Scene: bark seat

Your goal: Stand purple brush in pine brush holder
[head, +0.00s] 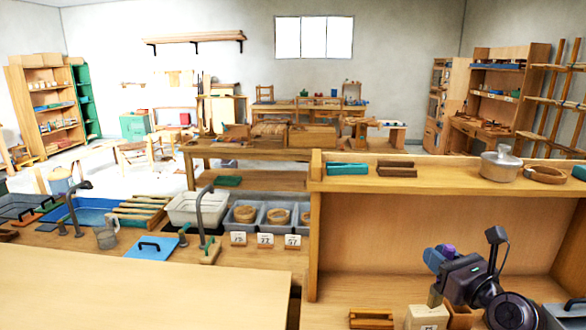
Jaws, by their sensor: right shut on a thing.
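My right gripper (436,259) is in the lower right, in front of the back panel of the wooden bench. It is shut on the purple brush (447,250), of which only a small purple part shows beside the dark gripper body. The rest of the brush is hidden. A pale wooden block-like holder (427,318) with a small label, which looks like the pine brush holder, stands below the gripper at the bottom edge. The brush is above it and apart from it. My left gripper is not in view.
A darker wooden holder (460,317) stands right beside the pale one, and a slatted wooden piece (371,319) lies to its left. A raised shelf (445,178) above carries a lidded metal pot (500,163). A bare tabletop (130,285) is at left.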

